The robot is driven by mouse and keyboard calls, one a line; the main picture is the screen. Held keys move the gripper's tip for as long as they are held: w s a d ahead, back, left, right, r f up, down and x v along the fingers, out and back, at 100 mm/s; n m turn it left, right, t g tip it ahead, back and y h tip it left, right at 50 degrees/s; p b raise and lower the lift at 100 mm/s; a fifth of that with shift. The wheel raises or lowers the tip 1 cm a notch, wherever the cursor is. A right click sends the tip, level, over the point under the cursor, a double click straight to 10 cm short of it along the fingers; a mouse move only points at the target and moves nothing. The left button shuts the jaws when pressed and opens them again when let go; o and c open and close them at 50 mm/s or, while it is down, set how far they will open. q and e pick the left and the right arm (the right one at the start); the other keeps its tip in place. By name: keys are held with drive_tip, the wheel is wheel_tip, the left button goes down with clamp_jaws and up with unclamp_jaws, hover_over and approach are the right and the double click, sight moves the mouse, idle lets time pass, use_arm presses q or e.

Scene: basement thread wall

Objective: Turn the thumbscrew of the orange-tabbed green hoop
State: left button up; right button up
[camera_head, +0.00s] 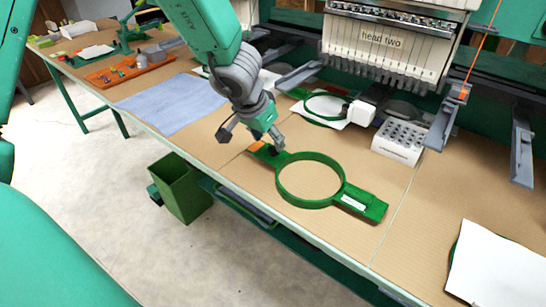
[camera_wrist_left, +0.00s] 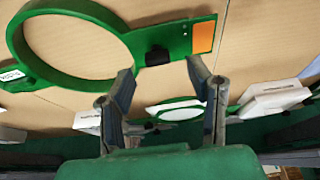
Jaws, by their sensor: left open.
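The green hoop (camera_head: 279,184) lies flat on the tan tabletop, its ring between two flat green arms. Its orange tab (camera_head: 257,147) is on the far-left arm and also shows in the left wrist view (camera_wrist_left: 203,38). The small black thumbscrew (camera_wrist_left: 157,56) sits between the tab and the ring; in the head view it is mostly hidden by my gripper. My left gripper (camera_head: 275,140) is just above that arm, pointing down. In the left wrist view its two fingers (camera_wrist_left: 160,76) are apart, the thumbscrew between and beyond their tips. I cannot tell whether they touch anything. My right gripper is out of view.
White cloth (camera_head: 497,265) lies at the right, blue cloth (camera_head: 172,103) at the left. A green bin (camera_head: 183,190) stands below the table edge.

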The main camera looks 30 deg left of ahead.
sight(272, 148)
use_arm(q)
drive_tip(key=b+x, duration=0.1)
drive_tip(key=x, duration=0.1)
drive_tip(key=shift+w+a+f, duration=0.1)
drive_tip(key=shift+a+f, duration=0.1)
drive_tip(key=shift+f, duration=0.1)
drive_tip(key=shift+w+d+f, duration=0.1)
drive_tip(key=shift+w+f, duration=0.05)
drive_tip(key=shift+f, duration=0.1)
drive_tip(key=shift+w+d, duration=0.1)
drive_tip(key=shift+d, duration=0.35)
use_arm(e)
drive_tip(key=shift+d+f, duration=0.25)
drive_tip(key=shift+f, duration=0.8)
use_arm(q)
drive_tip(key=c, duration=0.5)
clamp_jaws()
drive_tip(key=shift+a, duration=0.3)
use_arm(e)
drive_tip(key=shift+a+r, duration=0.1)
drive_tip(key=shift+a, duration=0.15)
